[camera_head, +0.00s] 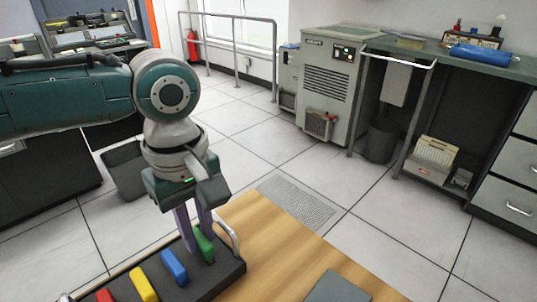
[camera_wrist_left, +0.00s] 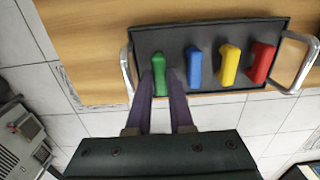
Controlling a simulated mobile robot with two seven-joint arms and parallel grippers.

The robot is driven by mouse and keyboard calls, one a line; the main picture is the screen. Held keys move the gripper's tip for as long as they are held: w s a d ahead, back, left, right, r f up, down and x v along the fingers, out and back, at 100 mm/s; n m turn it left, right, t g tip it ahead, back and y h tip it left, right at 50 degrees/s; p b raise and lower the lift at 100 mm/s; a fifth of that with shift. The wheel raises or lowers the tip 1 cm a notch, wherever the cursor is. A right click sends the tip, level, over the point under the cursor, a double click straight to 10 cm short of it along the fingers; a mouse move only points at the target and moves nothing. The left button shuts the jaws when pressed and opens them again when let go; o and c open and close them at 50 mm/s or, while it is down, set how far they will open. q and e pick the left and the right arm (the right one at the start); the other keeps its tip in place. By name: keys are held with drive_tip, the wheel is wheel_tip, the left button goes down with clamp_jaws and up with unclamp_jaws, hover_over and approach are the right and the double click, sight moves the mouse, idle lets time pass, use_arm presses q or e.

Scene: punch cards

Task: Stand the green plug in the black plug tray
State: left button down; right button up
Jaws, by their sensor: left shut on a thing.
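The black plug tray (camera_head: 226,277) lies on the wooden table top; it also shows in the wrist view (camera_wrist_left: 215,32). The green plug (camera_head: 205,247) is upright at the tray's end, in line with the blue plug (camera_head: 174,267), yellow plug (camera_head: 143,284) and red plug (camera_head: 104,296). My left gripper (camera_head: 196,242) points down from above and is shut on the green plug, which shows between its purple fingers in the wrist view (camera_wrist_left: 157,62). The plug's lower end is hidden, so I cannot tell whether it is fully seated. My right gripper is not in view.
The tray has a metal handle (camera_wrist_left: 127,72) close beside the green plug and another (camera_wrist_left: 300,62) at the red end. A dark grey flat thing (camera_head: 337,288) lies on the table (camera_head: 285,250) to the right. The wood between is clear.

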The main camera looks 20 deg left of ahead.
sight(199, 238)
use_arm(q)
drive_tip(key=shift+f, duration=0.7)
idle(0.3)
drive_tip(key=c, duration=0.7)
unclamp_jaws()
drive_tip(key=shift+r, duration=0.15)
wheel_tip(199, 238, up, 10)
drive_tip(key=shift+f+p, duration=0.15)
drive_tip(key=shift+p, duration=1.1)
drive_tip(key=shift+s, duration=0.1)
